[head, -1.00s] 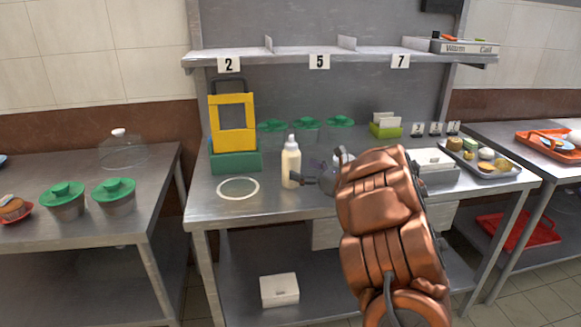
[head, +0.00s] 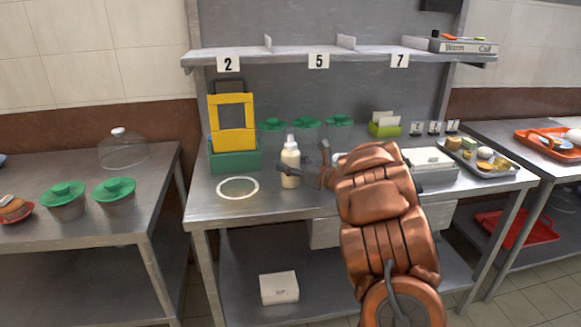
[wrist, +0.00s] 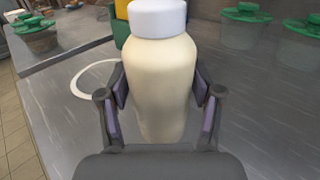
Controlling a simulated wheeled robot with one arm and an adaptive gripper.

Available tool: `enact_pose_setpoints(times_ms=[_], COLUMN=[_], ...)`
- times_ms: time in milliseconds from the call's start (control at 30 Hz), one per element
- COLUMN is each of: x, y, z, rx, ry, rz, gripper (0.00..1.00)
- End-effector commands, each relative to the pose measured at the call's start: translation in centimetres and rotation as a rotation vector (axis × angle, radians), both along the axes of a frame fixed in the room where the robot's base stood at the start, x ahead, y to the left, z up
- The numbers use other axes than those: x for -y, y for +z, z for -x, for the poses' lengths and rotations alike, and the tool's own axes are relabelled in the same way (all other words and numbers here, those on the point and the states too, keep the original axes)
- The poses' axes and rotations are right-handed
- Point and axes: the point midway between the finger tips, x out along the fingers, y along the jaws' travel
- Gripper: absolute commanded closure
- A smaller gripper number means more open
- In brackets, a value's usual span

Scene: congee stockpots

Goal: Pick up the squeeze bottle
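The squeeze bottle (head: 290,166) is cream-coloured with a white cap. It stands upright on the steel table, just right of a pale ring marking (head: 238,197). In the wrist view the bottle (wrist: 162,85) is large and central, and its lower end is partly hidden. My gripper (head: 315,162) is at the bottle's right side in the head view. In the wrist view its fingers (wrist: 160,88) are spread, one on each side of the bottle body. The pads are very near the bottle's sides; I cannot see a clear squeeze.
A yellow frame (head: 233,125) in a green holder (head: 235,157) stands behind left. Green-lidded pots (head: 305,123) line the back. A shelf (head: 330,54) spans above. The front left tabletop is clear.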

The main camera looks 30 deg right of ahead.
Motion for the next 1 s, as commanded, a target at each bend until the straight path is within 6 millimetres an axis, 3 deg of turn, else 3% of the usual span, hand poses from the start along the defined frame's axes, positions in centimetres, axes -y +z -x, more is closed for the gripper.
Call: enact_pose_setpoints(times_ms=[167,533,867,1000], x=[0.0,0.0,0.0,-0.2], y=[0.0,0.4,3.8,3.6], z=[0.0,0.0,0.0,1.4], rx=[0.0,0.001,0.001,-0.003], ry=[0.0,-0.001,0.0,-0.003], rz=[0.0,0.001,0.004,0.001], gripper=[0.57,0.57,0.57,0.57])
